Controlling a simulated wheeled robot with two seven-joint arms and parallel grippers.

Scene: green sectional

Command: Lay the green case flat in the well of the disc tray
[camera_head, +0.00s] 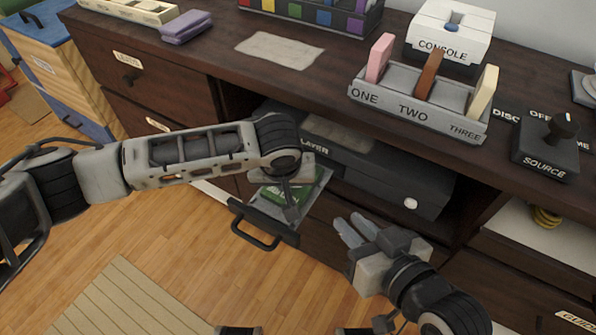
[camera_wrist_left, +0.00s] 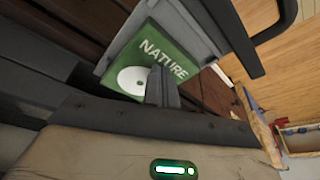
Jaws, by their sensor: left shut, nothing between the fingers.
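The green case (camera_head: 272,196), marked NATURE with a white disc picture, lies face up over the pulled-out disc tray (camera_head: 313,192). In the left wrist view, the case (camera_wrist_left: 172,47) sits between the tray's grey side edges (camera_wrist_left: 193,22). I cannot tell whether it is fully down in the well. My left gripper (camera_head: 292,213) is over the case, its fingers shut and empty; in the left wrist view the fingertips (camera_wrist_left: 160,72) cover the case's near part. My right gripper (camera_head: 353,228) is right of the tray, its two fingers slightly apart and empty.
The tray's dark handle (camera_head: 254,228) sticks out over the floor. The player (camera_head: 385,178) fills the cabinet shelf behind.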

